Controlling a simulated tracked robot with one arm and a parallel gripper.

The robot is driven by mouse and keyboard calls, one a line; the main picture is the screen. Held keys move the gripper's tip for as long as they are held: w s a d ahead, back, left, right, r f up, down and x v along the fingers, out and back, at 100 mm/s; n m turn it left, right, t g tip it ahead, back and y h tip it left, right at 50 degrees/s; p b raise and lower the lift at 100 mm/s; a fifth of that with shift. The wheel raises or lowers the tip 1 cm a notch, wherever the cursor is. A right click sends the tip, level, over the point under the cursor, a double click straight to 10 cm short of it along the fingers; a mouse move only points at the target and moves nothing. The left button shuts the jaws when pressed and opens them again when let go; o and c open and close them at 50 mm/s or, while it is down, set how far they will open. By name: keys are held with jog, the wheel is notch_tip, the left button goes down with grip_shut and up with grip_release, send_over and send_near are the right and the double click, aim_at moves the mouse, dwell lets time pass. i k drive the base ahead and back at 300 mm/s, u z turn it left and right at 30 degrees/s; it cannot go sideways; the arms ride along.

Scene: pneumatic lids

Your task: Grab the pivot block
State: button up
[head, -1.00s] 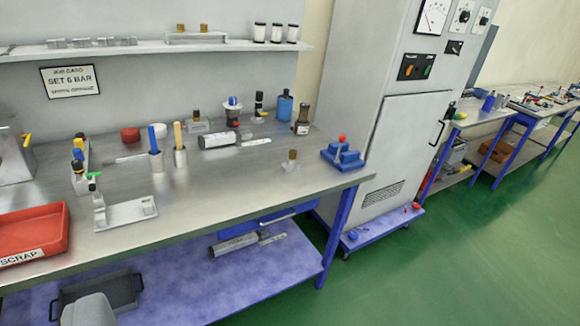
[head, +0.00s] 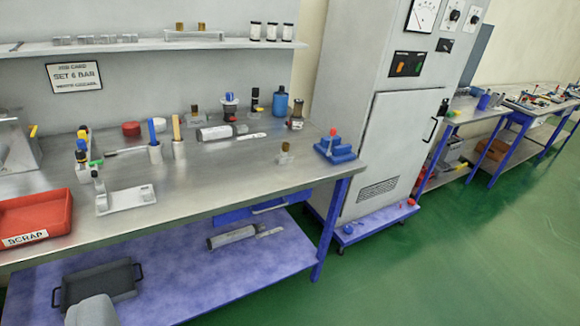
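No part is labelled as the pivot block, so I cannot tell for sure which it is. One candidate is a small grey block with a brass-coloured top (head: 285,155), standing alone on the bench right of centre. A similar brass-topped piece (head: 196,118) stands further back. A blue stepped block with a red knob (head: 335,148) sits at the bench's right end. My gripper's fingers are not seen. A rounded grey shape at the bottom left, probably part of me, shows no fingers.
The steel bench (head: 220,180) has free room along its front middle. A red scrap tray (head: 62,224), a white fixture (head: 126,200) and upright handled tools stand left. A dark tray (head: 97,284) and a cylinder (head: 230,238) lie on the lower shelf. A grey cabinet (head: 385,150) stands right.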

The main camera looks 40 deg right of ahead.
aim_at(284, 158)
jog(key=u, duration=0.3)
jog(key=k, duration=0.2)
jog(key=z, duration=1.25)
jog(key=i, duration=2.6)
jog(key=u, duration=0.35)
